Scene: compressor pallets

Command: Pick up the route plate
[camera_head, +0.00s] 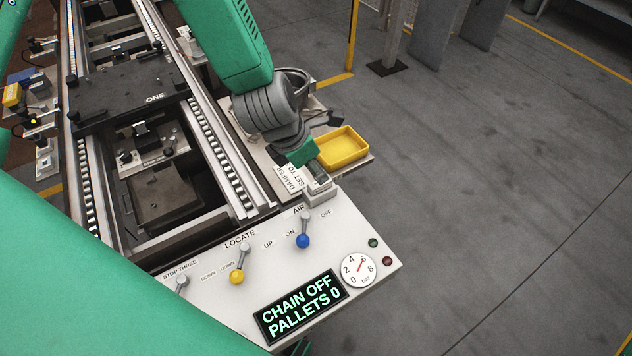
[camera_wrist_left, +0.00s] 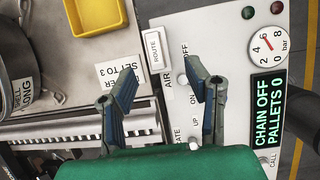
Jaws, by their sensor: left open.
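The route plate (camera_wrist_left: 154,48) is a small whitish block marked ROUTE, at the panel's upper edge in the left wrist view. In the head view it shows as a pale block (camera_head: 321,191) at the panel's far corner, partly covered by my gripper. My left gripper (camera_head: 312,170) is just above and beside it. In the left wrist view my left gripper (camera_wrist_left: 160,80) is open with nothing between its fingers, and the plate lies beyond the fingertips. Whether a finger touches the plate cannot be told. My right gripper is not in view.
The control panel (camera_head: 215,285) carries a yellow-knobbed lever (camera_head: 237,276), a blue-knobbed lever (camera_head: 303,241), a dial (camera_head: 358,269) and a display reading CHAIN OFF, PALLETS 0. A yellow bin (camera_head: 342,147) and a damper card (camera_head: 287,180) lie near the plate. A conveyor holds a dark pallet (camera_head: 130,85).

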